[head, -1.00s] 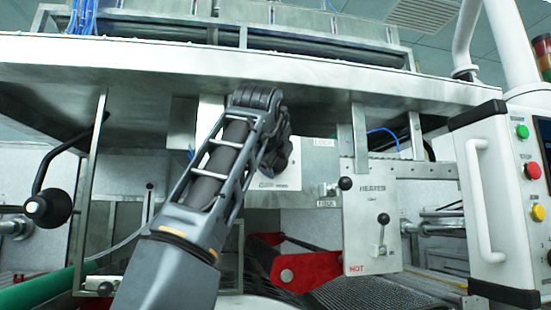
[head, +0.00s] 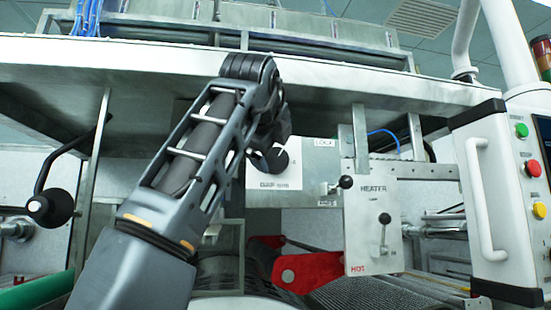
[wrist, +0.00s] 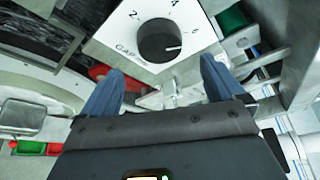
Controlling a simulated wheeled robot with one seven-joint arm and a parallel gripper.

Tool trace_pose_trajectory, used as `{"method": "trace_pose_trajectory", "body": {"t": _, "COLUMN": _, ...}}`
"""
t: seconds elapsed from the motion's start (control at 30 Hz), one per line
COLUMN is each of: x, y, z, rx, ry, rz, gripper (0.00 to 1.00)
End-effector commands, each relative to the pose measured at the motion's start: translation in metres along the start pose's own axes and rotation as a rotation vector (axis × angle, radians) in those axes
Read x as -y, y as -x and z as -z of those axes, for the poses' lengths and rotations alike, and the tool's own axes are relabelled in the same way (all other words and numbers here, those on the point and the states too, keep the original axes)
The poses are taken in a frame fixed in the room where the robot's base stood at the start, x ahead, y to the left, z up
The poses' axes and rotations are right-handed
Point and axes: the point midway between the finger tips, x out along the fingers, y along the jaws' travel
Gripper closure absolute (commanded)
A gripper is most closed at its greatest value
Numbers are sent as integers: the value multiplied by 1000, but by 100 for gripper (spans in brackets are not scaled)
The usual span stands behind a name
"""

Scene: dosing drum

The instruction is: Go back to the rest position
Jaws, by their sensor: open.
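My gripper shows in the wrist view (wrist: 162,84) as two blue fingers spread apart, with nothing between them. Beyond the fingertips is a black gap knob (wrist: 160,40) on a white dial plate with printed numbers, apart from the fingers. Its pointer faces the right side, near the 6. In the head view the same knob (head: 277,158) shows just right of my wrist, on its pale plate (head: 300,178). My dark arm rises from the bottom left to the wrist below the machine's top ledge; the fingers are hidden there.
A heater plate (head: 372,225) with a black-knobbed lever stands right of the dial. A red bracket (head: 308,270) is below. A black ball handle (head: 50,207) sticks out at left. A control panel (head: 495,200) with green, red and yellow buttons stands at right. The metal ledge (head: 300,85) overhangs my wrist.

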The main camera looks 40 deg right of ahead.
Motion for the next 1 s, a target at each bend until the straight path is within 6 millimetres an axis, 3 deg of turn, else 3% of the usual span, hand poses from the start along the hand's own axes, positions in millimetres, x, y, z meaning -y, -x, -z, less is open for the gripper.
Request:
{"method": "trace_pose_trajectory", "body": {"t": 0.2, "x": 0, "y": 15, "z": 0, "rx": 0, "ry": -1, "rz": 0, "gripper": 5}}
{"method": "trace_pose_trajectory", "body": {"t": 0.77, "x": 0, "y": 14, "z": 0, "rx": -1, "ry": 1, "rz": 0, "gripper": 5}}
{"method": "trace_pose_trajectory", "body": {"t": 0.87, "x": -9, "y": 11, "z": 0, "rx": 2, "ry": 33, "rz": 12, "gripper": 5}}
{"method": "trace_pose_trajectory", "body": {"t": 1.0, "x": -39, "y": 0, "z": -2, "rx": 18, "ry": 165, "rz": 66, "gripper": 5}}
